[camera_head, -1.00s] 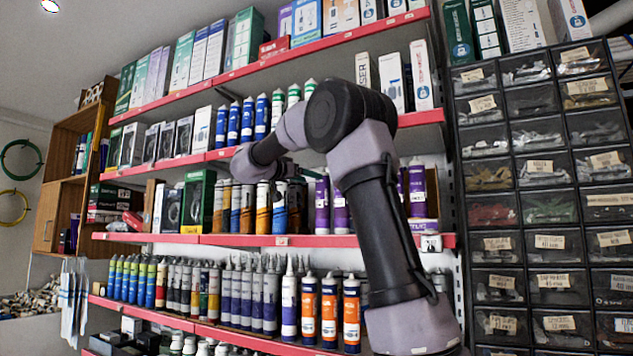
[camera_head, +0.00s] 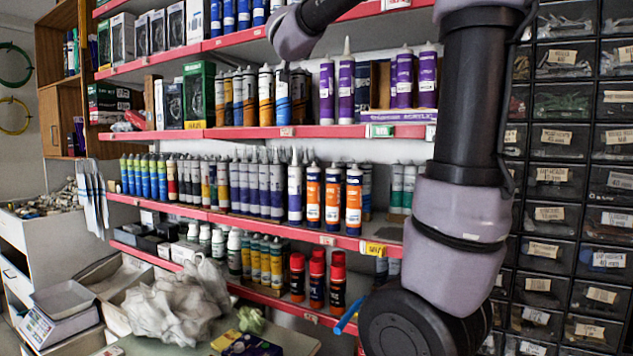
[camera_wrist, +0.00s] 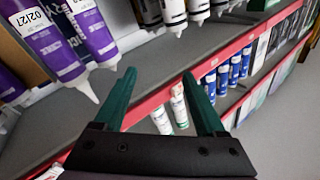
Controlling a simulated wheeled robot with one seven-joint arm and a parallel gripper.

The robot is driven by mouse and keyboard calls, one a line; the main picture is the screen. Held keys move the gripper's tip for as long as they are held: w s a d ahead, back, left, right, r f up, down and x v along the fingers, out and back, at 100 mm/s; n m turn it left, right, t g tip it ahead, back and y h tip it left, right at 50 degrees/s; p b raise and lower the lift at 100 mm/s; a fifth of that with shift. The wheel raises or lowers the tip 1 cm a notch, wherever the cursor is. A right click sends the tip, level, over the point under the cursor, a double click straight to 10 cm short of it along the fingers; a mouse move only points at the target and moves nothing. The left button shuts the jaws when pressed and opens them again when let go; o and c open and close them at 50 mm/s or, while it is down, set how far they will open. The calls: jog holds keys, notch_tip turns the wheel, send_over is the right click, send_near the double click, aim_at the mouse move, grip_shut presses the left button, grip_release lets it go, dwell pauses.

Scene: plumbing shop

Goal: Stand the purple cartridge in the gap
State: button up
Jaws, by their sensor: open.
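Purple cartridges stand nozzle up on the middle shelf in the head view: a left pair (camera_head: 346,92) and a group on the right (camera_head: 428,78), behind a low purple carton (camera_head: 400,116). A gap (camera_head: 365,95) between the pair and the group shows brown and dark boxes behind. In the wrist view, which is turned over, two purple cartridges (camera_wrist: 93,28) with white nozzles appear at upper left, beside my gripper. My gripper (camera_wrist: 159,75) has green fingers spread apart with nothing between them.
White-and-dark cartridges (camera_wrist: 173,14) hang into the top of the wrist view. Red-edged shelves (camera_head: 270,132) hold rows of cartridges and boxes. A drawer cabinet (camera_head: 560,175) stands at right. A crumpled plastic bag (camera_head: 180,305) lies on a surface below.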

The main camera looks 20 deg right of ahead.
jog(key=s+a+f+n+g+y, duration=0.25)
jog(key=s+a+f+y, duration=0.2)
jog(key=s+f, duration=0.3)
jog(key=s+a+f+n+g+y, duration=0.2)
jog(key=s+a+f+n+y, duration=0.1)
jog(key=s+f+y, duration=0.4)
jog(key=s+d+f+m+g+h, duration=0.1)
jog(key=s+f+g, duration=0.5)
jog(key=s+f, duration=0.9)
notch_tip(320, 180, down, 3)
jog(key=shift+s+f+g+h, duration=0.1)
jog(key=shift+s+g+h, duration=0.2)
jog(key=shift+h, duration=0.45)
jog(key=shift+w, duration=0.1)
